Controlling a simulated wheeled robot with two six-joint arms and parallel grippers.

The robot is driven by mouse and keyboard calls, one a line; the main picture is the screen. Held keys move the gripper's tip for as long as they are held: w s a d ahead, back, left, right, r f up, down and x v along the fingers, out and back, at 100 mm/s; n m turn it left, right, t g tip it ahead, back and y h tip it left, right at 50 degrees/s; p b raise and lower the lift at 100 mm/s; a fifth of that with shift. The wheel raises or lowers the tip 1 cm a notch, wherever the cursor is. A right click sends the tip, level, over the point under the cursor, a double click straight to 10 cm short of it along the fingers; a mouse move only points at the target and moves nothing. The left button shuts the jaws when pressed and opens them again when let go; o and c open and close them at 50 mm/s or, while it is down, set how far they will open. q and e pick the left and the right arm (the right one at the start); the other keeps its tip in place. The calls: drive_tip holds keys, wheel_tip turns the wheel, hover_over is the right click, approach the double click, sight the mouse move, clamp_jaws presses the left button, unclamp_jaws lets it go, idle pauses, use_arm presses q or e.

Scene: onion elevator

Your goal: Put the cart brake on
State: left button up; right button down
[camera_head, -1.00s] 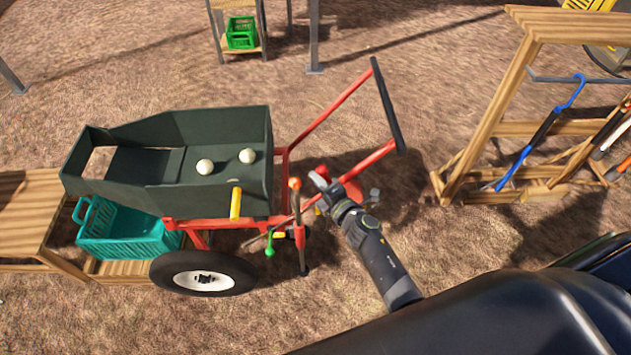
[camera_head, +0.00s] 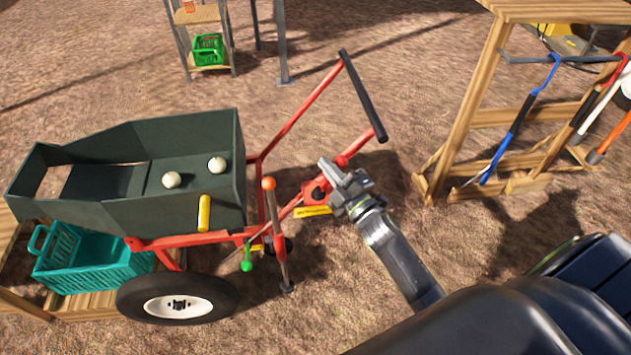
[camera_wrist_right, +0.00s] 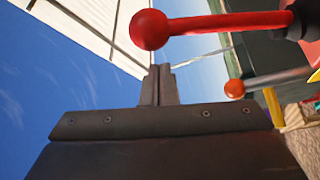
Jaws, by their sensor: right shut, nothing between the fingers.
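The cart has a dark green box (camera_head: 190,145), a red frame and a red handle arm with a black grip bar (camera_head: 363,95). A red lever part (camera_head: 316,190) with a yellow label (camera_head: 313,211) sits on the frame, just left of my right gripper (camera_head: 328,171). In the right wrist view a red ball knob (camera_wrist_right: 150,29) on a red rod is close beyond the shut fingertips (camera_wrist_right: 158,72), apart from them as far as I can tell. My right gripper is shut and empty. My left gripper is out of view. Which lever is the brake is not readable.
An orange-knobbed post (camera_head: 268,184), a green knob (camera_head: 247,265) and a yellow handle (camera_head: 204,213) are on the cart's near side. A wooden tool rack (camera_head: 458,115) stands at right. Bare ground lies between rack and cart.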

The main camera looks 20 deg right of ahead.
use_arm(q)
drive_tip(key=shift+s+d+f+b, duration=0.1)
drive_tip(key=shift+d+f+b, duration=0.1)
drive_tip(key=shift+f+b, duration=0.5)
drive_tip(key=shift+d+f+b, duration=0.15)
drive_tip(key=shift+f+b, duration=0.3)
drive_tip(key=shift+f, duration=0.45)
use_arm(e)
drive_tip(key=shift+s+d+f+m+h, duration=0.2)
drive_tip(key=shift+d+m, duration=0.1)
drive_tip(key=shift+d, duration=0.35)
drive_tip(key=shift+s+d+f+m+h, duration=0.1)
drive_tip(key=shift+s+d+f+m, duration=0.15)
drive_tip(key=shift+d, duration=0.4)
drive_tip(key=shift+r, duration=0.1)
